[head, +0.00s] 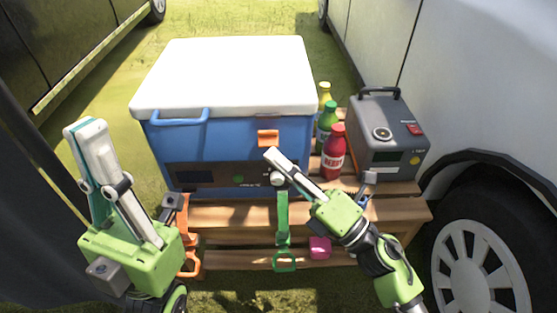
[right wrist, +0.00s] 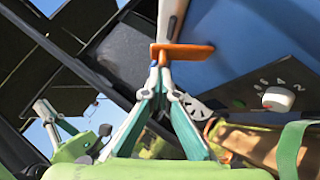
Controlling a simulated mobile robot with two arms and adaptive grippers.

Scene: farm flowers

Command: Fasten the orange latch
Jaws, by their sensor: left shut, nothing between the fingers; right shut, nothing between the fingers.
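The orange latch (head: 268,137) is on the front of the blue cooler (head: 225,140), just below its closed white lid (head: 225,75). In the right wrist view the latch (right wrist: 188,51) juts out flat from the blue wall. My right gripper (head: 271,155) is shut and empty, with its tips just below the latch. In the right wrist view its fingertips (right wrist: 160,62) meet or nearly meet the latch's underside; contact is unclear. My left gripper (head: 86,128) is shut and empty, raised left of the cooler and apart from it.
The cooler stands on a wooden table (head: 235,215). Several bottles, one a red bottle (head: 334,152), and a grey power box (head: 385,135) stand to its right. A green strap (head: 283,215) and an orange strap (head: 183,230) hang in front. Parked vehicles flank both sides.

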